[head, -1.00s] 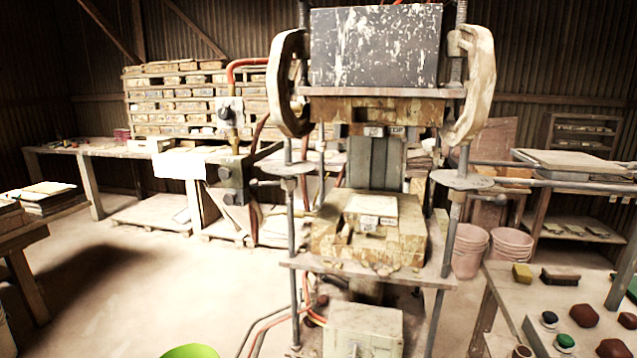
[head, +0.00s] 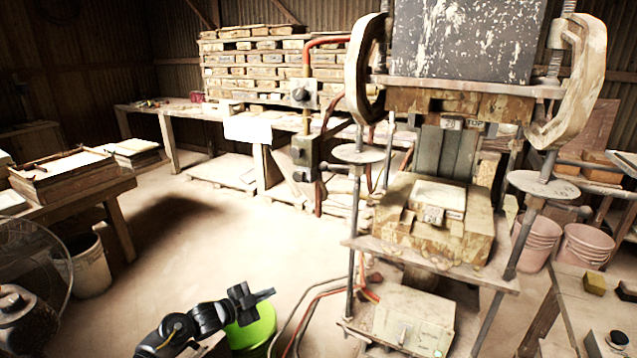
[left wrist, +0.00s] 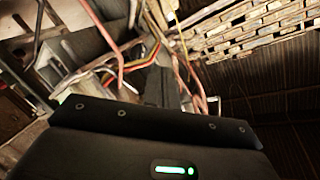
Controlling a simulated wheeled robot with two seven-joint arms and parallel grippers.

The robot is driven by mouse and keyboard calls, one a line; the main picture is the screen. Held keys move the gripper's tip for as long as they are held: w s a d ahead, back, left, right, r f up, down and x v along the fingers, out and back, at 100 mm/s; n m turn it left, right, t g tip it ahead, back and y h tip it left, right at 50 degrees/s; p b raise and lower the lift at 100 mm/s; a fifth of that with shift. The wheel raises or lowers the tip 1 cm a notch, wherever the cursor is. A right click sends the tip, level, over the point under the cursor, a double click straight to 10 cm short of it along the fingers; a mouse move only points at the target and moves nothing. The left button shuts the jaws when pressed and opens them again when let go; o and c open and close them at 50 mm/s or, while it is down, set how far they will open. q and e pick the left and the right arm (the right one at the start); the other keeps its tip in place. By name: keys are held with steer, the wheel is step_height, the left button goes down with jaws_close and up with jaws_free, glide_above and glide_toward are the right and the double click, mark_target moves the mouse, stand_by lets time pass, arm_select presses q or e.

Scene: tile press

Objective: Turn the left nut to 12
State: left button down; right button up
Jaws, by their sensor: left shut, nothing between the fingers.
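The press stands right of centre in the head view. Its left nut (head: 357,153) is a pale round disc on the left threaded column, with a short handle bar (head: 335,168) just below. I cannot read any marks on this disc. The right nut (head: 543,184) is a similar disc on the right column, with faint marks. My left gripper (head: 262,295) is shut and empty, low in front of a green bucket, well below and left of the left nut. In the left wrist view its dark body fills the bottom. My right gripper is not in view.
The green bucket (head: 252,330) stands on the floor behind my left arm. Orange hoses (head: 368,292) run beside the press base. A control box (head: 306,152) on a post stands left of the left nut. A fan (head: 30,275) and a side table (head: 75,185) are at left.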

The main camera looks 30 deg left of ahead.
mark_target(337, 167)
arm_select(q)
steer(key=d+r+m+h+p, duration=0.1)
steer(key=r+m+h, duration=0.15)
steer(key=r, duration=0.65)
steer(key=d+r+m+h, duration=0.2)
steer(key=r+m, duration=0.2)
steer(key=r, duration=0.6)
steer(key=d+r+m+h+p, duration=0.15)
steer(key=r+m, duration=0.25)
steer(key=r, duration=0.5)
steer(key=s+d+r+m+g+h, duration=0.2)
steer(key=s+d+r+m, duration=0.15)
steer(key=r, duration=0.25)
steer(key=s+d+r+m+g+h, duration=0.1)
steer(key=s+d+r+m+h, duration=0.1)
steer(key=s+r+m, duration=0.3)
steer(key=w+d+r+p, duration=0.1)
steer(key=w+d+p, duration=0.2)
steer(key=w+p, duration=0.1)
steer(key=w+d+n+p, duration=0.1)
steer(key=w+d+p, duration=0.2)
steer(key=w, duration=0.4)
steer(key=shift+r+p, duration=0.35)
steer(key=shift+p, duration=0.45)
steer(key=shift+g, duration=0.3)
